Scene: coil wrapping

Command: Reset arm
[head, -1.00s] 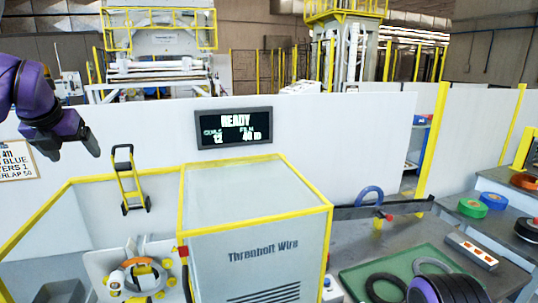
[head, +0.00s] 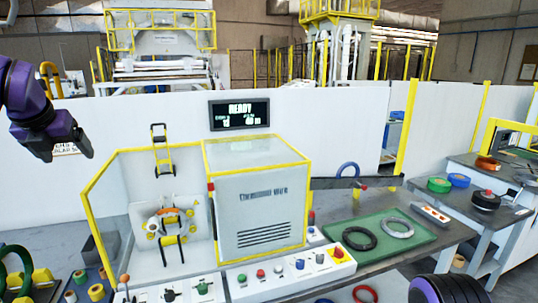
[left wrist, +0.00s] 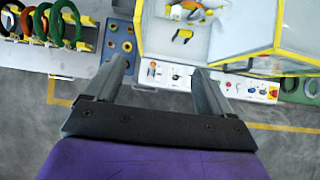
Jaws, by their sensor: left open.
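My left gripper (head: 68,152) hangs at the left of the head view, in front of the white partition, empty and clear of the bench. In the left wrist view its two fingers (left wrist: 159,75) stand wide apart with nothing between them; the bench lies below and beyond. My right gripper is out of view; only a purple part of my right arm shows at the bottom right of the head view.
The wrapping machine (head: 258,195) stands centre, with a control panel (head: 290,272) in front. A green mat (head: 352,262) holds a black ring (head: 359,238) and a grey ring (head: 398,228). Coils hang on a rack (left wrist: 35,52) at left. Floor (left wrist: 290,150) in front is clear.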

